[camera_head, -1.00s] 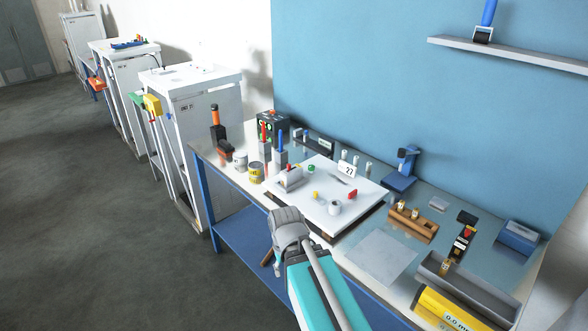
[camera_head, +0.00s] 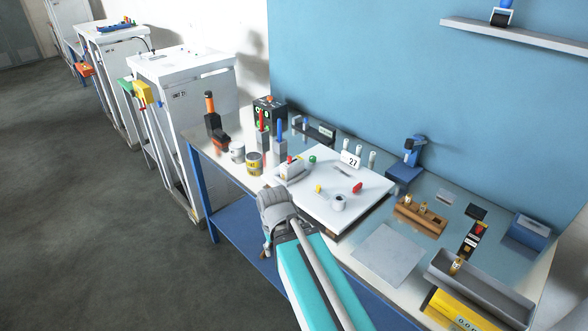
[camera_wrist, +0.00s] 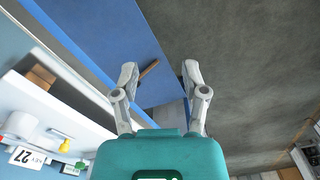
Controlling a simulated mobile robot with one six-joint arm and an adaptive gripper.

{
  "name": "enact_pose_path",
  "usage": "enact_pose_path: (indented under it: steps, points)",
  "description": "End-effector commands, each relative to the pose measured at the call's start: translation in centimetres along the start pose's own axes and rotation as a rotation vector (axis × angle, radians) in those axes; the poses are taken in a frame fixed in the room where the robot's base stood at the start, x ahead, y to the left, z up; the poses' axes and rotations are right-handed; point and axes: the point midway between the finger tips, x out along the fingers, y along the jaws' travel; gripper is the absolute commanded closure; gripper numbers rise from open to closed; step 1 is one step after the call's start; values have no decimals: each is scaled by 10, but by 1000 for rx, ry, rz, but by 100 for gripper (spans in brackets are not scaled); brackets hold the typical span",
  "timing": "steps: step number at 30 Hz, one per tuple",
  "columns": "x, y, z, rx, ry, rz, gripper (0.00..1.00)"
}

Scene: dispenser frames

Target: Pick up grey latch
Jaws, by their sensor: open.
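A small, thin grey piece (camera_head: 342,172) lies on the white board (camera_head: 318,212); it looks like the grey latch, but it is too small to be sure. A small grey piece also shows near the yellow knob in the wrist view (camera_wrist: 60,133), and I cannot tell if it is the same one. My gripper (camera_wrist: 160,76) is open and empty, its two fingers spread over the blue lower shelf and the floor. In the head view my gripper (camera_head: 268,240) is at the bench's front edge, to the left of the board's front part.
A wooden block (camera_head: 420,216) and grey trough (camera_head: 480,287) are right.

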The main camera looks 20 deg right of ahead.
Motion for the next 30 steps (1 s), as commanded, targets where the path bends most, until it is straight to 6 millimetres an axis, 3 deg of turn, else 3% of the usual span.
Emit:
enact_pose_path:
  steps: [1,7,11,17,30]
  points:
    - [0,0,0,0,0,0,37]
    - [1,2,-6,-32,4,21,0]
    - [4,3,-21,-118,12,76,0]
    - [7,22,-60,-353,13,238,0]
    - [-14,62,-178,-1068,-197,743,0]
